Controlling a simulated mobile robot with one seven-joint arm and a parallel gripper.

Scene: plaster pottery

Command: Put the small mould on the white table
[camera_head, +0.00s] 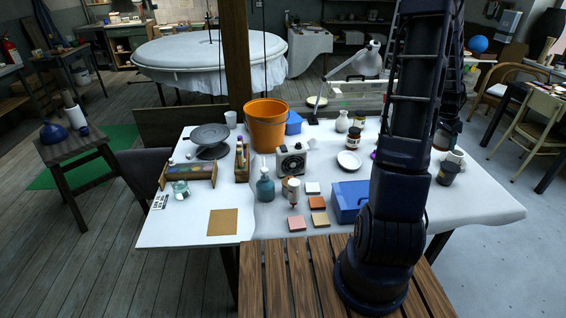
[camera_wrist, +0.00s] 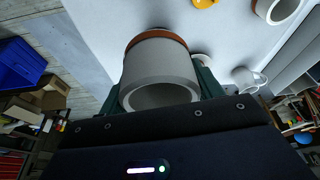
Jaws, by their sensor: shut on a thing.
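A small pale grey, hollow round mould (camera_wrist: 160,65) with a reddish-brown band at its far end is between the fingers of my gripper (camera_wrist: 158,82) in the wrist view. My gripper is shut on it, with a dark green finger on each side. The mould's open end faces the camera. A white table surface (camera_wrist: 225,38) shows beyond it; I cannot tell how far below it is. In the head view, the white table (camera_head: 175,232) spreads across the middle. My gripper and the held mould cannot be made out there, with my arm blocking part of the view.
The white table carries an orange bucket (camera_head: 266,128), a blue box (camera_head: 349,200), a teal bottle (camera_head: 265,188), small tiles (camera_head: 297,223) and several jars. A brown square board (camera_head: 223,222) lies at front left. The table's front left corner is bare. A wooden post (camera_head: 236,60) stands behind.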

